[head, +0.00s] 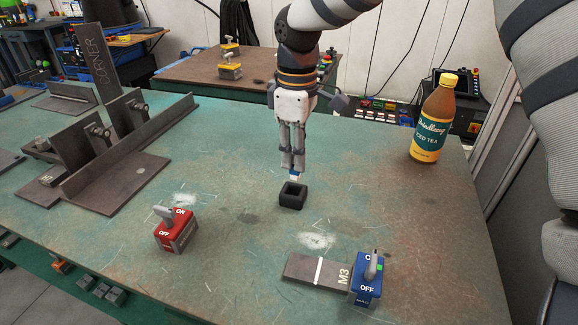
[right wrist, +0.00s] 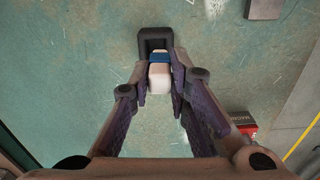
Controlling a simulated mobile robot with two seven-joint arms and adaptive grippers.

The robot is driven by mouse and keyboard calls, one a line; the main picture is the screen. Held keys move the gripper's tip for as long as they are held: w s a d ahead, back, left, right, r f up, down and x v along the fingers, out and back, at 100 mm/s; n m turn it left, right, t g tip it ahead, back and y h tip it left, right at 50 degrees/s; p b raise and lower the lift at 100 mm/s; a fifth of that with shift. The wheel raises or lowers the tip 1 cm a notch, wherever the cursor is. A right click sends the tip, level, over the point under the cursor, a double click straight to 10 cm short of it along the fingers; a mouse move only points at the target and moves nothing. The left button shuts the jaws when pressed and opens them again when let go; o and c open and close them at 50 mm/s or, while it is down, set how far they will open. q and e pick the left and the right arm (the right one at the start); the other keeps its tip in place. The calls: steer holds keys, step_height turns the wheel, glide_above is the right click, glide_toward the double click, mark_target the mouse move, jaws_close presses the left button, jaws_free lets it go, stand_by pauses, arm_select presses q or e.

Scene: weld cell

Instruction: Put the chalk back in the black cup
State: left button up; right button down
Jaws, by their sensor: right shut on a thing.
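The black cup (head: 292,196) is a small square holder standing on the green table, left of the table's middle right area. My right gripper (head: 293,168) is just above and behind it, pointing down, shut on the chalk (head: 295,177). In the right wrist view the chalk (right wrist: 159,76) is white with a blue band and sits between the fingertips (right wrist: 160,80). The black cup (right wrist: 155,38) shows just beyond the chalk there, its opening partly covered by it. I cannot tell whether the chalk's tip is inside the cup. My left gripper is not in view.
A red switch block (head: 176,230) stands front left, and a blue one (head: 367,279) on a steel plate (head: 312,270) front right. An iced tea bottle (head: 434,120) stands at the right. Steel angle fixtures (head: 122,160) fill the left. Table around the cup is clear.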

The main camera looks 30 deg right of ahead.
mark_target(294, 177)
steer(key=shift+w+d, duration=0.15)
steer(key=shift+w, duration=0.35)
steer(key=shift+s+f+b, duration=0.15)
steer(key=shift+f+b, duration=0.15)
steer(key=shift+f, duration=0.65)
step_height(294, 177, down, 2)
steer(key=shift+f+b, duration=0.2)
steer(key=shift+b, duration=0.15)
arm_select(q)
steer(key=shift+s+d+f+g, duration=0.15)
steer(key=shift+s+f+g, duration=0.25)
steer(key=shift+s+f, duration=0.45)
arm_select(e)
steer(key=shift+f, duration=0.9)
steer(key=shift+f, duration=0.25)
steer(key=c, duration=1.4)
jaws_free()
steer(key=shift+c, duration=0.2)
step_height(294, 177, up, 12)
